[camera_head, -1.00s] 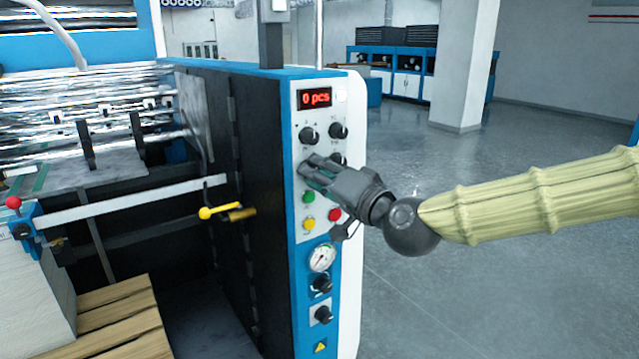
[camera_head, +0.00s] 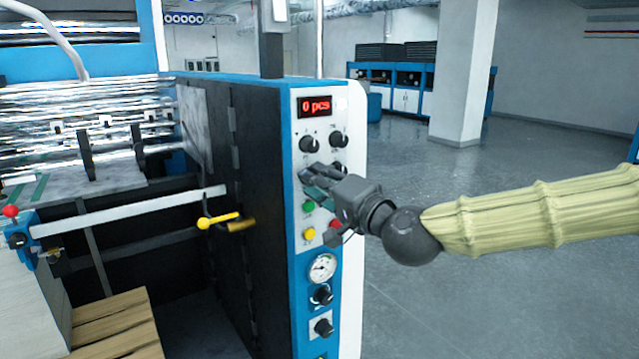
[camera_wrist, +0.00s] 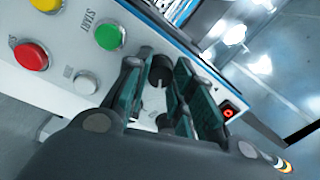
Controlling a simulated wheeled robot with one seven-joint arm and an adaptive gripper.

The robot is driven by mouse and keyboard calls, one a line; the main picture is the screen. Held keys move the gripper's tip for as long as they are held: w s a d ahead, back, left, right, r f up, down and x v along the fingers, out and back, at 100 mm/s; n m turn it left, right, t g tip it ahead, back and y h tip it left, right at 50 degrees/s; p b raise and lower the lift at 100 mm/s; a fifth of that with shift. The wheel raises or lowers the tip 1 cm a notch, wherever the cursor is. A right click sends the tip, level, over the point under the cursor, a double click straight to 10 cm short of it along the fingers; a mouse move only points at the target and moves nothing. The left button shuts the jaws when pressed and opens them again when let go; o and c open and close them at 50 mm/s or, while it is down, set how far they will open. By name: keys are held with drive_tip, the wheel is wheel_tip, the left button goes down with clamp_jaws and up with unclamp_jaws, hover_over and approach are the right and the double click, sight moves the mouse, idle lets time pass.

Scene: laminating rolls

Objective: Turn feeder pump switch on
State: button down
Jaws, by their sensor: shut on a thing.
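A black rotary knob (camera_wrist: 158,72) with a white pointer line shows between my fingers in the wrist view. My gripper (camera_wrist: 165,88) is shut on this knob, which is on the white control panel (camera_head: 297,222). In the head view, my gripper (camera_head: 311,182) covers the lower left spot of a knob group, above the green button (camera_head: 308,206). Other black knobs sit nearby: upper left (camera_head: 309,144), upper right (camera_head: 338,139) and lower right (camera_head: 339,168). The knob labels are too small to read, so I cannot tell which one is the feeder pump switch.
A red button (camera_wrist: 31,56) and a green START button (camera_wrist: 109,37) lie close beside my fingers. A yellow button (camera_head: 309,234), gauge (camera_head: 321,267) and more knobs are below. A yellow lever (camera_head: 218,221) sticks out left. Open floor lies to the right.

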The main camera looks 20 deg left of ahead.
drive_tip(key=c, duration=1.2)
unclamp_jaws()
drive_tip(key=v, duration=1.2)
drive_tip(key=shift+s, duration=0.1)
